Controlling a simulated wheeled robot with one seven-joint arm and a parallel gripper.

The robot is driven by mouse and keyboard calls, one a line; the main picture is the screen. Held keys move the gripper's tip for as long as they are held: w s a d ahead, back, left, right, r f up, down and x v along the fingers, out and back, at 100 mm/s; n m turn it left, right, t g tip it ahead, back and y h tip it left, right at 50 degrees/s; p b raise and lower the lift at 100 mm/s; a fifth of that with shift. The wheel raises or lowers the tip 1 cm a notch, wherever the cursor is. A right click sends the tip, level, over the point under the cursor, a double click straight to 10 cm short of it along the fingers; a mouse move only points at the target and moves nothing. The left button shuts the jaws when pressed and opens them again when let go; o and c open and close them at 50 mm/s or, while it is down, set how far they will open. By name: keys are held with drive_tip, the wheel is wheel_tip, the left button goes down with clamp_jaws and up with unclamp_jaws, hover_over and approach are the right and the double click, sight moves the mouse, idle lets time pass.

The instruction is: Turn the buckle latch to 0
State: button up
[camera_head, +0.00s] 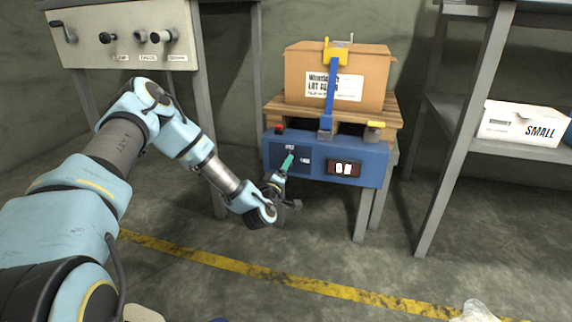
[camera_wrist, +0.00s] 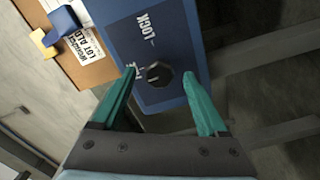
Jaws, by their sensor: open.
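A dark round knob (camera_wrist: 158,74) sits on the blue panel (camera_wrist: 130,30) in the wrist view, beside a white "LOCK" label (camera_wrist: 147,30). Smaller lettering near my left finger is too small to read. My gripper (camera_head: 287,163) is open, its teal fingers on either side of the knob with gaps, at the left part of the blue unit (camera_head: 225,0). In the head view my fingers partly hide this part of the panel. A yellow buckle (camera_head: 335,52) sits at the top of the blue strap (camera_head: 332,90). I cannot tell which part is the buckle latch.
A strapped cardboard box (camera_head: 375,75) stands on a wooden pallet (camera_head: 395,105) behind the panel. A shelf with a white "SMALL" box (camera_head: 515,122) stands right.

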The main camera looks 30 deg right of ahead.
drive_tip(key=p+v, duration=0.2)
drive_tip(key=v, duration=0.6)
drive_tip(key=shift+a, duration=0.1)
drive_tip(key=w+a+r+m+g+y+p, duration=0.1)
drive_tip(key=a+r+m+g+y, duration=0.3)
drive_tip(key=a, duration=0.6)
drive_tip(key=w+a+r+m+g+y, duration=0.2)
drive_tip(key=a+r+m+g+y, duration=0.15)
drive_tip(key=a, duration=0.65)
drive_tip(key=s+a+r+n+g+y+p, duration=0.1)
drive_tip(key=s+a+r+g+y, duration=0.1)
drive_tip(key=s+a+r, duration=0.55)
drive_tip(key=s+a+r+n+g+y, duration=0.1)
drive_tip(key=s+a+r+g+y, duration=0.2)
drive_tip(key=s+a, duration=0.6)
wheel_tip(320, 180, up, 38)
drive_tip(key=w+p, duration=0.1)
drive_tip(key=p, duration=3.6)
drive_tip(key=shift+a+r+t+p, duration=0.25)
drive_tip(key=shift+a+t+p, duration=0.15)
drive_tip(key=shift+a+t, duration=0.1)
